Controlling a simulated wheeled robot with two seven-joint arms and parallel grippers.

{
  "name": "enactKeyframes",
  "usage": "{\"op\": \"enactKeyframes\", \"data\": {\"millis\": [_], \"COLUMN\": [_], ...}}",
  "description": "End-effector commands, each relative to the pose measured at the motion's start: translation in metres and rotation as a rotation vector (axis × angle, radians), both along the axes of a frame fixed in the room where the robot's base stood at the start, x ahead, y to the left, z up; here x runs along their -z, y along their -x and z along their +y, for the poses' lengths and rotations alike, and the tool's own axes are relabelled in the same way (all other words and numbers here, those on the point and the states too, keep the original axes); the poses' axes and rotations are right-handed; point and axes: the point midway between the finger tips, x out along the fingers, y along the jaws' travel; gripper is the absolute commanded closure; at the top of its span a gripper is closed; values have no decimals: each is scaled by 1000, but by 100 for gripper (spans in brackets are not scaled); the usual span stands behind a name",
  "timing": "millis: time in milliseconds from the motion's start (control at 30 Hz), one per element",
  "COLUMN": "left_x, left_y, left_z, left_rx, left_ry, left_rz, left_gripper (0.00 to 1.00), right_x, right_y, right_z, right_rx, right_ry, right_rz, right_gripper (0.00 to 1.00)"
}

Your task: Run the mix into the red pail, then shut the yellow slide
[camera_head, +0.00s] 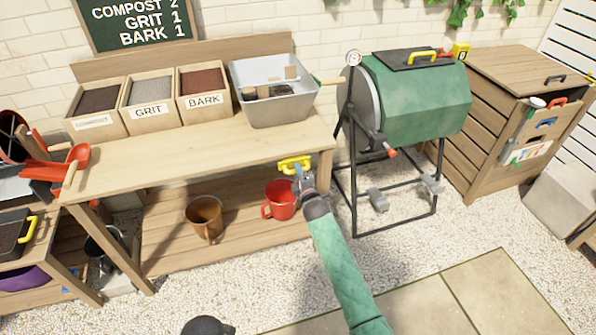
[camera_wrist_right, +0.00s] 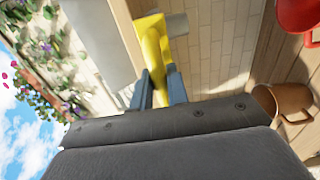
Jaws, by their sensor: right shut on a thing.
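The yellow slide (camera_head: 290,163) has its handle under the front edge of the potting bench, below the grey tub (camera_head: 284,114). My right gripper (camera_head: 300,174) is shut on this handle. In the right wrist view the yellow handle (camera_wrist_right: 151,45) sits between the gripper's two fingers (camera_wrist_right: 160,88). The red pail (camera_head: 281,200) stands upright on the lower shelf, below and slightly left of the handle. Part of it shows in the right wrist view (camera_wrist_right: 299,14). No mix shows falling, and the inside of the pail is too small to read. My left gripper is not in view.
A brown pot (camera_head: 205,217) stands left of the pail on the shelf. Bins of compost, grit and bark (camera_head: 150,104) stand on the bench left of the tub. A green drum (camera_head: 410,95) on a black frame stands to the right. Gravel in front is mostly clear.

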Motion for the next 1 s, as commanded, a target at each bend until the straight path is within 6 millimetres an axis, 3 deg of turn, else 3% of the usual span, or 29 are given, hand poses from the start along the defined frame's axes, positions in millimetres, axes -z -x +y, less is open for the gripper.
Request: {"op": "enactKeyframes", "data": {"millis": [1000], "left_x": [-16], "left_y": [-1], "left_z": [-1], "left_rx": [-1], "left_ry": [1], "left_rz": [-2], "left_gripper": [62], "right_x": [0], "right_y": [28], "right_z": [-9], "right_rx": [0], "right_ry": [1], "right_rz": [2], "right_gripper": [100]}}
